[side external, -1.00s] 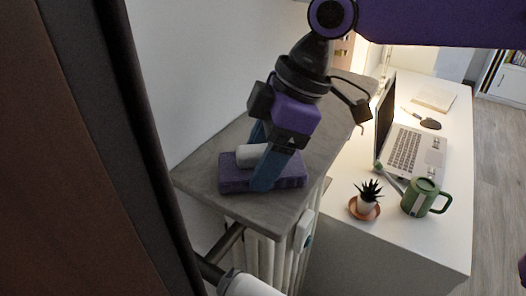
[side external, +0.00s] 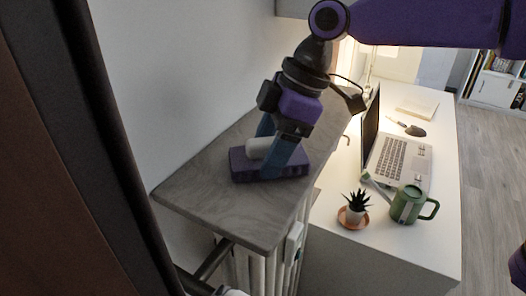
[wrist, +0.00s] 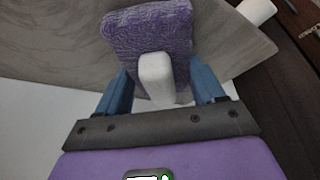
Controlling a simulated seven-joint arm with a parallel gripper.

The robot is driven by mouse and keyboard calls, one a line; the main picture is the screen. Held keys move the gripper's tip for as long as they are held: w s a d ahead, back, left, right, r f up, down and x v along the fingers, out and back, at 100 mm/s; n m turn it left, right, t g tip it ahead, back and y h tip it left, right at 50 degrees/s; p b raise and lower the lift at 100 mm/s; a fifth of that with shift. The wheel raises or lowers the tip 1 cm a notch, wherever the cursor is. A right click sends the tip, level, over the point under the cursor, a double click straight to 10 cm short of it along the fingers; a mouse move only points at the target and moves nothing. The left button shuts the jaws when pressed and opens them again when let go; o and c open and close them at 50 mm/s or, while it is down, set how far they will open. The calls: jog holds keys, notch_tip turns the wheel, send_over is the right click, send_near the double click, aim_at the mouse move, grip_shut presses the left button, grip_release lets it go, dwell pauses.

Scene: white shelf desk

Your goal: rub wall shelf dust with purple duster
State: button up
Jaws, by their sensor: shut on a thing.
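The purple duster (side external: 242,167) is a flat block with a purple fuzzy pad and a white handle (wrist: 155,75) on top. It lies pad down on the grey wall shelf (side external: 215,205), near the middle of its visible length. My gripper (side external: 272,158) comes down from above, its blue fingers on both sides of the handle and shut on it. The wrist view shows the handle between the fingers and the pad (wrist: 150,28) beyond. I cannot make out distinct dust on the shelf; the surface under the duster is hidden.
The white wall (side external: 190,80) borders the shelf's left side. The shelf's near end is bare.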

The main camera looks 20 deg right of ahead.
aim_at(256, 166)
jog(key=shift+w+d, duration=0.2)
jog(key=shift+s+a, duration=1.3)
jog(key=shift+s+a+f, duration=0.15)
jog(key=shift+s+a, duration=0.5)
jog(key=shift+s, duration=0.05)
jog(key=shift+s+a+f, duration=0.1)
jog(key=shift+s+a, duration=0.55)
jog(key=shift+w+r, duration=0.1)
jog(key=shift+r, duration=3)
jog(key=shift+r, duration=0.1)
